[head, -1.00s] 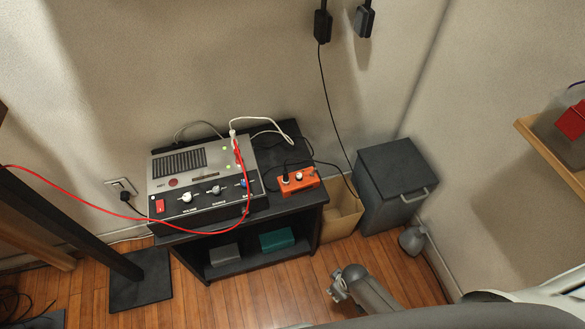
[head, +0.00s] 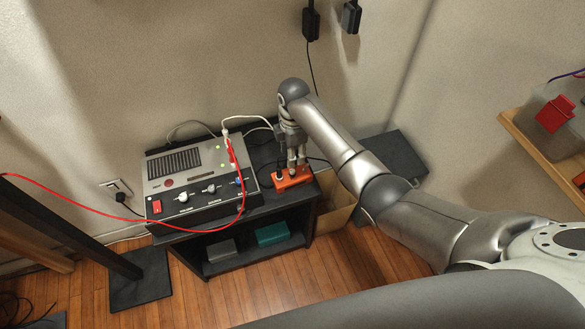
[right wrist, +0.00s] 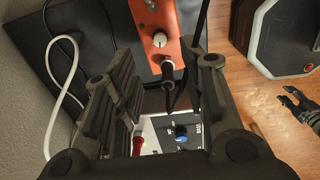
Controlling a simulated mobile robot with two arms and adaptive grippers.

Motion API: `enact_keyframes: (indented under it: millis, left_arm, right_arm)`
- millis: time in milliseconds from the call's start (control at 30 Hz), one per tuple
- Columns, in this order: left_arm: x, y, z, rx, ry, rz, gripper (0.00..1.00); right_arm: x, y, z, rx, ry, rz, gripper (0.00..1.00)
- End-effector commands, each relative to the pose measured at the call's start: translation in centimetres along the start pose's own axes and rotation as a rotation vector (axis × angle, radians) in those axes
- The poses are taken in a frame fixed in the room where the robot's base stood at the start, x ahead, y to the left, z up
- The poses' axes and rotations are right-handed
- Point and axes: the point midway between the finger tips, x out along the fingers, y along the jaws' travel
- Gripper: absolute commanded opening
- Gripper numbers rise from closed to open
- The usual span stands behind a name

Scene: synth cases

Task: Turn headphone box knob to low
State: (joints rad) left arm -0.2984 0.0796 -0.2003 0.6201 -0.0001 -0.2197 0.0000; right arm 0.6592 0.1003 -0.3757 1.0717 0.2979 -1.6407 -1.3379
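The orange headphone box (head: 293,182) sits on the right end of the black stand, beside the grey console. In the right wrist view the box (right wrist: 148,22) fills the top middle. A pale round knob (right wrist: 160,40) sticks up from it, with a black plug (right wrist: 168,72) beside it. My right gripper (head: 294,163) is directly above the box in the head view and hides part of its top. In the right wrist view my right gripper (right wrist: 166,63) has its fingers apart, with the knob and plug in line with the gap. Contact cannot be told.
The grey console (head: 197,172) with knobs and a red switch fills the left of the stand (head: 262,223). A red cable (head: 85,196) and a white cable (head: 248,118) run to it.

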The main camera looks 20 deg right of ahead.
Motion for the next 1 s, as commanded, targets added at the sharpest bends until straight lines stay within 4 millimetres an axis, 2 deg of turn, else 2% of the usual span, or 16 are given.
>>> enact_keyframes:
  millis: [200,433,600,900,1000]
  left_arm:
    - [0.6,0.0,0.1,0.000,0.000,0.000,0.39]
    - [1.2,0.0,0.1,0.000,-0.001,0.000,0.39]
    - [1.4,0.0,0.2,0.000,-0.001,0.000,0.39]
    - [1.4,0.0,0.2,0.000,-0.001,0.000,0.39]
    - [1.4,0.0,0.2,0.000,-0.002,0.000,0.39]
  right_arm:
    - [4.6,-0.2,-0.1,0.001,0.000,-0.004,0.39]
    - [7.9,-0.1,0.0,0.003,0.000,-0.001,0.39]
    - [8.9,-0.1,0.0,0.002,0.000,-0.001,0.39]
    - [9.0,-0.1,0.0,0.002,0.000,0.000,0.39]
    - [9.0,-0.1,0.0,0.002,0.000,0.000,0.26]
